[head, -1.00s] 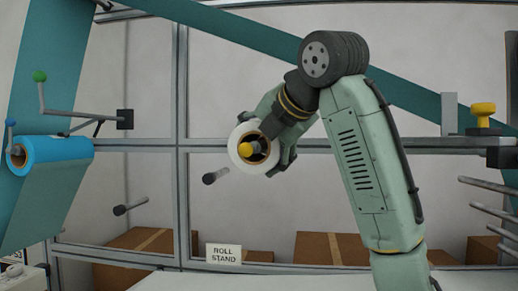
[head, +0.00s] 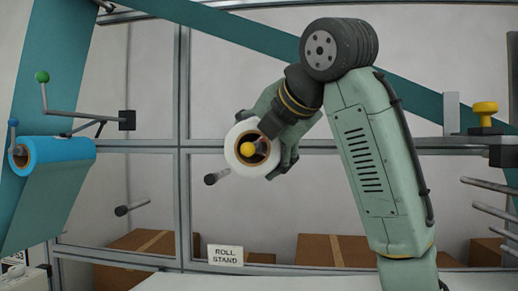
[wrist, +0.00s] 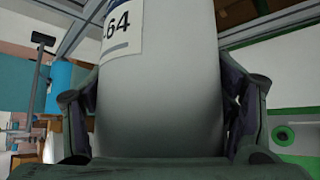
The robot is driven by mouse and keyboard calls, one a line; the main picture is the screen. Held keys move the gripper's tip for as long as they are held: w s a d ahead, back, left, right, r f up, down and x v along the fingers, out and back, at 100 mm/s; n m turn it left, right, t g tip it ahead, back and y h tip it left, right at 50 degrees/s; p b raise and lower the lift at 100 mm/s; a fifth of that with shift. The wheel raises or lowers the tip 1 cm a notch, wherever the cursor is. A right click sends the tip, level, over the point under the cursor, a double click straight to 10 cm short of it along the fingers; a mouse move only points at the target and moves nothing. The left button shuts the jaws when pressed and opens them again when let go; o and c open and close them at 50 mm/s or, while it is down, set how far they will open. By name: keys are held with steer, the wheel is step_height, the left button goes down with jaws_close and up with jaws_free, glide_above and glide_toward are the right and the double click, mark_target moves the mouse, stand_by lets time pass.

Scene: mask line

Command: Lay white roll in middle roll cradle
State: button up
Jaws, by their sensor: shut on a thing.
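The white roll (head: 233,152) shows end-on in the head view, with a brown core. It also fills the middle of the wrist view (wrist: 160,110), with a printed label near its top. My gripper (head: 276,135) is shut on the roll, its fingers on both sides of it. The roll is held up in the air, clear of the white surface below. I cannot make out which part is the middle roll cradle.
Grey rods (head: 217,177) stick out near the roll, with another lower left (head: 131,209). A blue roll (head: 60,153) hangs at the left. A "ROLL STAND" sign (head: 225,254) stands below. More rods (head: 487,210) are at the right, under a yellow knob (head: 485,108).

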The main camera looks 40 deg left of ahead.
mark_target(245, 149)
steer(key=shift+s+d, duration=0.35)
steer(key=shift+s, duration=0.25)
steer(key=shift+s+d, duration=0.35)
steer(key=shift+s, duration=0.25)
steer(key=shift+s+d, duration=0.1)
steer(key=shift+s+d+b, duration=0.15)
steer(key=shift+s+d, duration=0.35)
steer(key=shift+s, duration=0.3)
steer(key=shift+s+d+b, duration=0.2)
steer(key=shift+s+d, duration=0.3)
steer(key=shift+s, duration=0.35)
steer(key=shift+s+d+b, duration=0.15)
steer(key=shift+s+d, duration=0.35)
steer(key=shift+s, duration=0.3)
steer(key=shift+s, duration=0.1)
steer(key=shift+s+d, duration=0.4)
steer(key=shift+s, duration=0.2)
steer(key=shift+s+d, duration=0.35)
steer(key=shift+s, duration=0.2)
steer(key=shift+s+d, duration=0.4)
steer(key=shift+s, duration=0.25)
steer(key=shift+s+d, duration=0.4)
steer(key=shift+s, duration=0.25)
steer(key=shift+s, duration=0.1)
steer(key=shift+s+d, duration=0.5)
steer(key=shift+s, duration=0.3)
steer(key=shift+s+d, duration=0.55)
steer(key=shift+s, duration=0.3)
steer(key=shift+s+d, duration=0.5)
steer(key=shift+s, duration=0.3)
